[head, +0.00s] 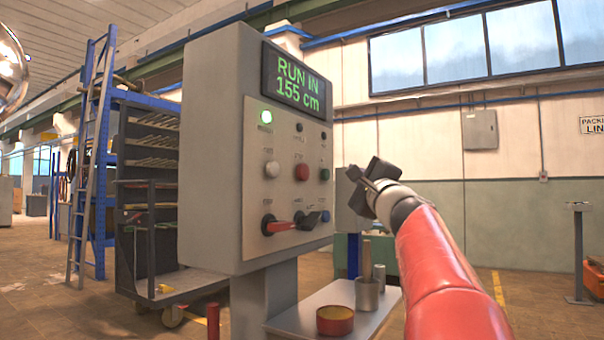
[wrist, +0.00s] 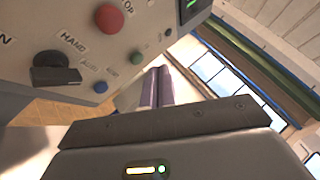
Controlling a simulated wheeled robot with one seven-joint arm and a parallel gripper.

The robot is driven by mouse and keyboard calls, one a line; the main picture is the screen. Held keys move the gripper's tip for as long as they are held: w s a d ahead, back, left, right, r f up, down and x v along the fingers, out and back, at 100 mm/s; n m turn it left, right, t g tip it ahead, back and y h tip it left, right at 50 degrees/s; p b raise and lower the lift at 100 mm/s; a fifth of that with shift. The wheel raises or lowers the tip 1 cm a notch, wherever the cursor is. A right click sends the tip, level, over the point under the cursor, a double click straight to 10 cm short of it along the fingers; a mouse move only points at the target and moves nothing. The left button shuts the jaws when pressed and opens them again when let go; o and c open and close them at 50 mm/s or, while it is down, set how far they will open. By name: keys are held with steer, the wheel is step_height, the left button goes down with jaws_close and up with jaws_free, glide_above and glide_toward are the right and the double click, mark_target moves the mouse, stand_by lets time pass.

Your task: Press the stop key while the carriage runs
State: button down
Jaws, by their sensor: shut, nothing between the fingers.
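The grey control box (head: 215,150) stands left of my arm, its key panel turned partly toward it. The red key (head: 302,172) sits mid-panel, between a white key (head: 272,169) and a green key (head: 325,174). The display (head: 297,82) reads "RUN IN 155 cm". My gripper (head: 352,175) is shut and empty, right of the panel and apart from it. Its fingers (wrist: 158,86) also show in the wrist view. The carriage is not identifiable.
A small shelf below holds a red-yellow tin (head: 335,321) and a metal cup (head: 367,294).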

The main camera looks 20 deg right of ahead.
steer(key=shift+a, duration=0.1)
glide_toward(308, 168)
steer(key=w+d+r, duration=0.2)
steer(key=w, duration=0.1)
steer(key=shift+w+a+r+p, duration=0.2)
steer(key=shift+w+a+p, duration=0.15)
steer(key=shift+w, duration=0.4)
stand_by(1.5)
steer(key=shift+w+a, duration=0.6)
steer(key=shift+w, duration=0.05)
stand_by(1.1)
steer(key=shift+s+d+b, duration=0.1)
steer(key=shift+b, duration=0.2)
steer(key=shift+s+d, duration=0.45)
steer(key=shift+s, duration=0.2)
